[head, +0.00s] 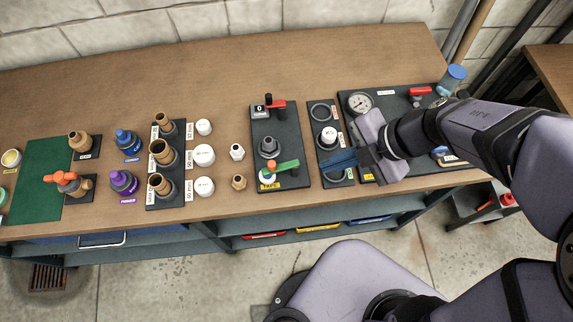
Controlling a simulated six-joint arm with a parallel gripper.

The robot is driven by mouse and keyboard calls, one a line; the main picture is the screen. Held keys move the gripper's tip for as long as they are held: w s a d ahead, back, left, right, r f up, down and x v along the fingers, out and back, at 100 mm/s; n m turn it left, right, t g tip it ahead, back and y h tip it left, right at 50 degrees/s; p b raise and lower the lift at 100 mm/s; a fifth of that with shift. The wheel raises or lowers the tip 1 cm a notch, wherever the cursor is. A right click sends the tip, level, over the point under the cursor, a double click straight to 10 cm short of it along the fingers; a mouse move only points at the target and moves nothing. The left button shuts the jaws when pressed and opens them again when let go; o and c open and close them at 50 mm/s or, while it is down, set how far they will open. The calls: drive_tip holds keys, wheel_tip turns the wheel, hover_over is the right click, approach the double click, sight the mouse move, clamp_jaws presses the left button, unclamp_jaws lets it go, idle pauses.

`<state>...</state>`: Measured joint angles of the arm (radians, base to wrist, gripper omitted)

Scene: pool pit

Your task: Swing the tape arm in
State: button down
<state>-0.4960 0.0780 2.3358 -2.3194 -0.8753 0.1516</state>
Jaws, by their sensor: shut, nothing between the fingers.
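A black board (293,128) on the bench carries a green arm (283,167) with an orange knob at its left end, beside a yellow label (268,187) whose text is too small to read. The same board has a red lever (275,104) at its back and a grey hex fitting (269,147) in its middle. I cannot tell for sure which lever is the tape arm. My gripper (329,163) is shut and empty, its blue fingers pointing left over the narrow board, a short way right of the green arm.
A narrow board (314,111) with a white cap (328,134) lies under and beside my gripper. A gauge (360,102) stands behind it. Small fittings (237,152) and white caps (204,155) stand to the left. The back of the bench (220,75) is clear.

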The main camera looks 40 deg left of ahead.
drive_tip(key=shift+s+r+g, duration=0.3)
drive_tip(key=shift+s+g, duration=0.2)
drive_tip(key=shift+s, duration=0.35)
drive_tip(key=shift+a+f, duration=0.1)
drive_tip(key=shift+f, duration=0.05)
approach(280, 169)
drive_tip(key=shift+s+a+f, duration=0.65)
drive_tip(key=shift+s+f, duration=0.2)
drive_tip(key=shift+s, duration=0.05)
drive_tip(key=shift+s+a+f, duration=0.7)
drive_tip(key=shift+s+f, duration=0.15)
drive_tip(key=shift+s, duration=0.05)
